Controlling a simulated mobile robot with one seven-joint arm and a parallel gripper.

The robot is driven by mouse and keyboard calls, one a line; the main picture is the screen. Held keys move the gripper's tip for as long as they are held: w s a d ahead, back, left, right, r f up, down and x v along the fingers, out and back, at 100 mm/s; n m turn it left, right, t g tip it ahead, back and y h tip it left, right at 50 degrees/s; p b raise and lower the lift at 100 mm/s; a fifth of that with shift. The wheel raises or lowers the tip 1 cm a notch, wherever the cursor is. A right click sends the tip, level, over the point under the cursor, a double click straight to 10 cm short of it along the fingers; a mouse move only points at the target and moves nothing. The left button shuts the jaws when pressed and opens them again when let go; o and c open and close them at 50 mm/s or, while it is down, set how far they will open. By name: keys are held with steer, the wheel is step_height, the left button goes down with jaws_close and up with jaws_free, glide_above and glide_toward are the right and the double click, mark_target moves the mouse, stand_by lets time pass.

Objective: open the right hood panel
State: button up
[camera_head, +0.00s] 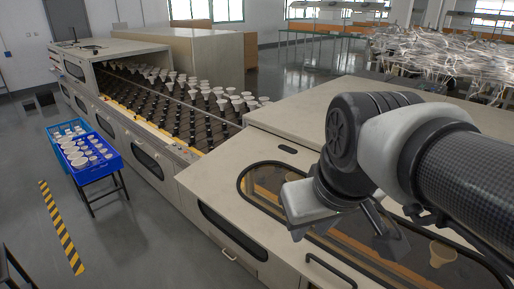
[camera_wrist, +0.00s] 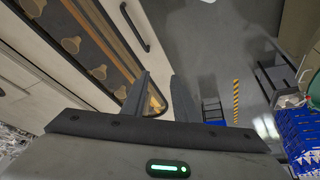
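The right hood panel (camera_head: 215,178) is a cream, sloped cover with a dark-rimmed rounded window at the right of the head view. It looks closed. A black bar handle (camera_head: 330,272) sits on it below the window. In the wrist view the handle (camera_wrist: 135,27) shows at the top, beyond the fingertips. My gripper (camera_wrist: 160,78) is open, with a clear gap between its two fingers and nothing in it. In the head view my gripper (camera_head: 342,236) is over the window, apart from the handle. My arm hides part of the window and panel.
Left of the hood, an open conveyor (camera_head: 185,115) carries rows of white bulbs. Blue crates (camera_head: 92,165) stand on a stand beside the machine. Yellow-black floor tape (camera_head: 60,228) marks the aisle. Tangled clear material (camera_head: 445,55) covers a table behind.

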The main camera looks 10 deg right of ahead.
mark_target(331, 267)
steer(key=w+d+r+n+g+p, duration=0.3)
steer(key=d+n+g, duration=0.25)
steer(key=d, duration=0.25)
steer(key=shift+n+t, duration=0.25)
steer(key=shift+n, duration=0.2)
steer(key=f+b, duration=0.3)
steer(key=f, duration=0.2)
steer(key=f+b, duration=0.3)
steer(key=f, duration=0.3)
steer(key=f+b, duration=0.3)
steer(key=f, duration=0.3)
steer(key=shift+s+a, duration=0.25)
steer(key=shift+s, duration=0.1)
jaws_close()
